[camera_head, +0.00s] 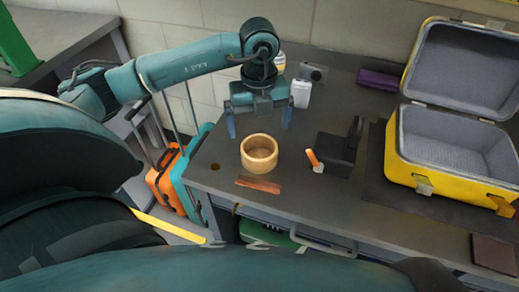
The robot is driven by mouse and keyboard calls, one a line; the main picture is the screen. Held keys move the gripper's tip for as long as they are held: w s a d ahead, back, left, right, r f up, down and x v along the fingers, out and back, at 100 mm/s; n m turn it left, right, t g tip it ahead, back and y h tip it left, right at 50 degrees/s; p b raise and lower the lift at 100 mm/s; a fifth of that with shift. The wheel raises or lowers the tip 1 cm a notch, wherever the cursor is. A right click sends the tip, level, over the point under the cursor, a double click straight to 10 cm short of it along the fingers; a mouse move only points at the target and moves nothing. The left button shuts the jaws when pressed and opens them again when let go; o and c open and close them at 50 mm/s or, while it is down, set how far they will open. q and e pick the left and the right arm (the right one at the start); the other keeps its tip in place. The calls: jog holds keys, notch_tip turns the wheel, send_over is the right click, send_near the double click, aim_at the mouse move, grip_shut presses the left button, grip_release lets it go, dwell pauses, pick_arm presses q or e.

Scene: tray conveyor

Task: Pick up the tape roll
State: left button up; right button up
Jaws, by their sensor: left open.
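The tape roll (259,155) is a tan, wooden-looking ring lying on the grey table near its left end. My left gripper (259,128) comes in from the left at the end of the teal arm. Its two blue fingers point down and are spread apart, with nothing between them. In the picture the fingers are just above and behind the roll, one to each side. I cannot tell the exact height of the fingers above the table. My right gripper is not in view.
A brown flat strip (258,185) lies in front of the roll. An orange-and-white object (314,161) and a dark block (336,150) stand to the right. A white bottle (301,93) is behind. An open yellow case (408,170) fills the right side.

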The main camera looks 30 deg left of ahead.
aim_at(260, 148)
pick_arm(q)
notch_tip(260, 148, down, 10)
jog(key=shift+d+r+p, duration=0.15)
jog(key=shift+p, duration=0.25)
jog(key=c, duration=1)
jog(key=shift+o, duration=0.2)
